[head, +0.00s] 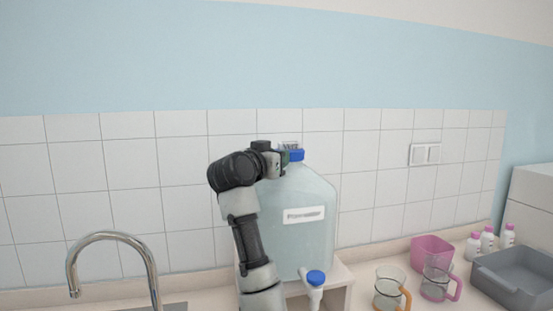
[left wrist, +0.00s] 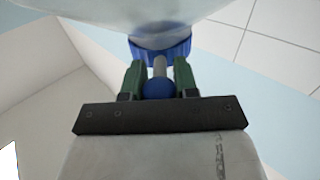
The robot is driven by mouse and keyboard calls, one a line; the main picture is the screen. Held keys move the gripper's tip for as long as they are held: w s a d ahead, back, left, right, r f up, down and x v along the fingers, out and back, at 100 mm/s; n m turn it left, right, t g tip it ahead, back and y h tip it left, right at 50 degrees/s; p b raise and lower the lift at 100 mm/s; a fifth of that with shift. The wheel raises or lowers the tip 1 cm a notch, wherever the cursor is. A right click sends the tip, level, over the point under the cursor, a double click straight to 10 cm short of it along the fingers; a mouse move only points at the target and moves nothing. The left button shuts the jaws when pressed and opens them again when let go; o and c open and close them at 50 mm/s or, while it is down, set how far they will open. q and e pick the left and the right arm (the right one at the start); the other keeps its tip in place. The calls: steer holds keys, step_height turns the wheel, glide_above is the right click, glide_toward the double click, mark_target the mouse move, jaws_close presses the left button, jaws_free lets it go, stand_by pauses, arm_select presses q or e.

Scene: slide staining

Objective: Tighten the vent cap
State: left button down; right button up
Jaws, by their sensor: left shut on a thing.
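A large clear carboy (head: 309,240) with a white label stands on a white stand. Its blue vent cap (head: 297,155) is on the neck at the top; in the left wrist view it is the blue ring (left wrist: 177,50) against the carboy. My left gripper (head: 284,160) comes in from the left at cap height. A grey stem and a rounded blue knob (left wrist: 159,89) show between the fingers. The cap's far side is hidden. My right gripper is not in view.
A spigot with a blue top (head: 316,277) juts from the carboy's lower front. A metal tap (head: 112,236) is at left. Two glass mugs (head: 388,288), a pink container (head: 431,251), pink-capped bottles (head: 487,241) and a grey tray (head: 515,282) stand at right. The tiled wall is close behind.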

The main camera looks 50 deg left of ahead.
arm_select(q)
steer(key=shift+r, duration=0.1)
steer(key=c, duration=1.2)
jaws_free()
steer(key=o, duration=0.3)
steer(key=shift+w+a, duration=0.1)
steer(key=shift+o, duration=0.2)
steer(key=b+v, duration=0.3)
steer(key=v, duration=0.8)
steer(key=shift+w, duration=0.1)
